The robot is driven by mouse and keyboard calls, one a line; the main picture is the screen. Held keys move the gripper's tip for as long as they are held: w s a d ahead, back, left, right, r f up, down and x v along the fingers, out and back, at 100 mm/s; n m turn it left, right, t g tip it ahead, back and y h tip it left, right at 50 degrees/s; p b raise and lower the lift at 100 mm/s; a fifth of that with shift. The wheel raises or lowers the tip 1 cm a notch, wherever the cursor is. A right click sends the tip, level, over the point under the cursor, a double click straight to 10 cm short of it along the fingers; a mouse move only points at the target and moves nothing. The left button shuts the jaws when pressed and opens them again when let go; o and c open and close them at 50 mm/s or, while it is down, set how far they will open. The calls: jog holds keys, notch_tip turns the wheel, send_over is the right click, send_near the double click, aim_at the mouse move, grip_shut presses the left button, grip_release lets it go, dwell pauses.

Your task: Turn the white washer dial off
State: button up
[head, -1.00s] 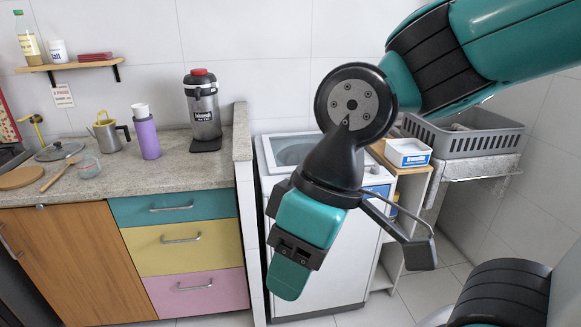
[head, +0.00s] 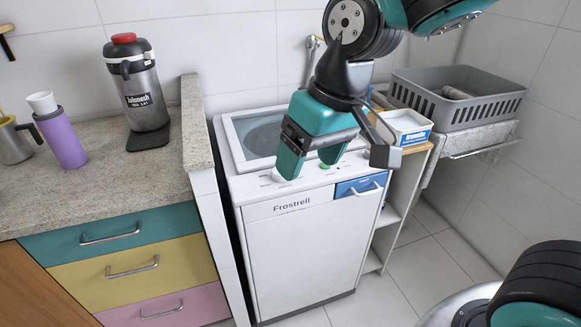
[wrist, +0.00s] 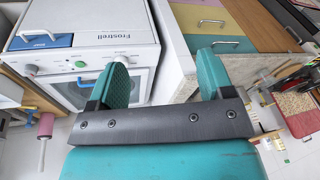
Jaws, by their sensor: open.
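The white washer (head: 300,245) stands in the middle of the head view, with its control strip along the front top edge. Another round white control (wrist: 119,58) is partly covered by a finger. My gripper (head: 311,165) is open and empty, fingers pointing down over the control strip. In the wrist view its two teal fingers stand wide apart (wrist: 161,75). In the head view the gripper hides part of the strip; I cannot tell whether it touches.
A tiled wall end and counter (head: 95,180) border the washer's left side. A shelf unit with a white box (head: 408,128) stands at its right. A grey basket (head: 455,98) sits farther right. The washer's blue drawer (head: 360,186) is at its front right. Floor in front is clear.

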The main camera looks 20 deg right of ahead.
jog(key=w+d+f+m+t+h+b, duration=0.15)
jog(key=w+f+m, duration=0.25)
jog(key=w, duration=0.7)
jog(key=w+d+f+m+t+h+b, duration=0.1)
jog(key=w+f+m+h+b, duration=0.2)
jog(key=w, duration=0.7)
jog(key=shift+y, duration=0.25)
jog(key=x, duration=0.6)
jog(key=p+x, duration=0.1)
jog(key=x, duration=1)
jog(key=shift+w+a+f+p, duration=0.25)
jog(key=shift+w+f+p, duration=0.05)
jog(key=shift+w, duration=0.05)
jog(key=c, duration=0.9)
